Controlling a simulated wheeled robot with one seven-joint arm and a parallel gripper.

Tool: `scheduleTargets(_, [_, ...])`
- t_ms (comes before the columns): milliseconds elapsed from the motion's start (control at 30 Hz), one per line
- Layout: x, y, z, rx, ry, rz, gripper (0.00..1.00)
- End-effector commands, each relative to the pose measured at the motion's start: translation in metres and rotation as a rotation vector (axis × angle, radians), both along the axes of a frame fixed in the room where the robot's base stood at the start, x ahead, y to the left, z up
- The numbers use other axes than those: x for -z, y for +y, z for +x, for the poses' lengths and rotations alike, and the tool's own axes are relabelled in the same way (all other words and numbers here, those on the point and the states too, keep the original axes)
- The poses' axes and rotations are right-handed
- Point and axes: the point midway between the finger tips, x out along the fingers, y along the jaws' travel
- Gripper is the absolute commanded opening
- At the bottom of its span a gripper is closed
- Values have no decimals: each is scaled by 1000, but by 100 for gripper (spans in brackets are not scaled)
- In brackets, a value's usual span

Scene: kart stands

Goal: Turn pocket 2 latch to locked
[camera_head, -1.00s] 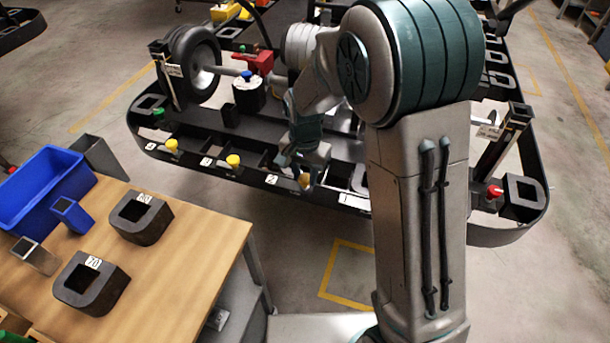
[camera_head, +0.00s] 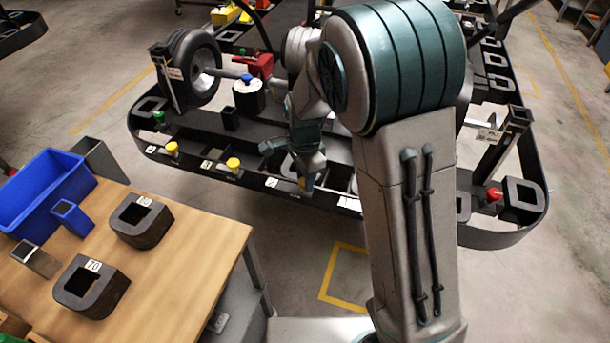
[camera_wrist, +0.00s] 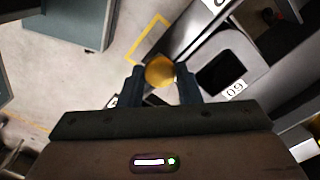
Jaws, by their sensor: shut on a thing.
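My gripper (camera_head: 305,180) is at the front rail of the kart stand, right of the plate marked 2 (camera_head: 271,183). In the wrist view, my gripper (camera_wrist: 160,82) has its two dark fingers on either side of a round yellow latch knob (camera_wrist: 160,72) and is shut on it. In the head view, the fingers hide most of this knob. Its pointer and its locked or unlocked marking cannot be made out. Two similar yellow knobs (camera_head: 172,148) (camera_head: 233,163) stand further left along the rail.
A dark block marked 60 (camera_wrist: 222,70) sits close beside the fingers in the wrist view. A wooden table (camera_head: 190,265) with dark blocks and a blue bin (camera_head: 45,190) stands at the left. A red knob (camera_head: 494,194) is at the rail's right end. Floor between table and stand is clear.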

Motion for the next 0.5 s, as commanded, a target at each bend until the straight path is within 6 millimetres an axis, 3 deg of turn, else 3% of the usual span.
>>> scheduleTargets(467, [-1, 0, 1, 16, -3, 1, 8])
scheduleTargets(500, [-1, 0, 1, 16, -4, 2, 33])
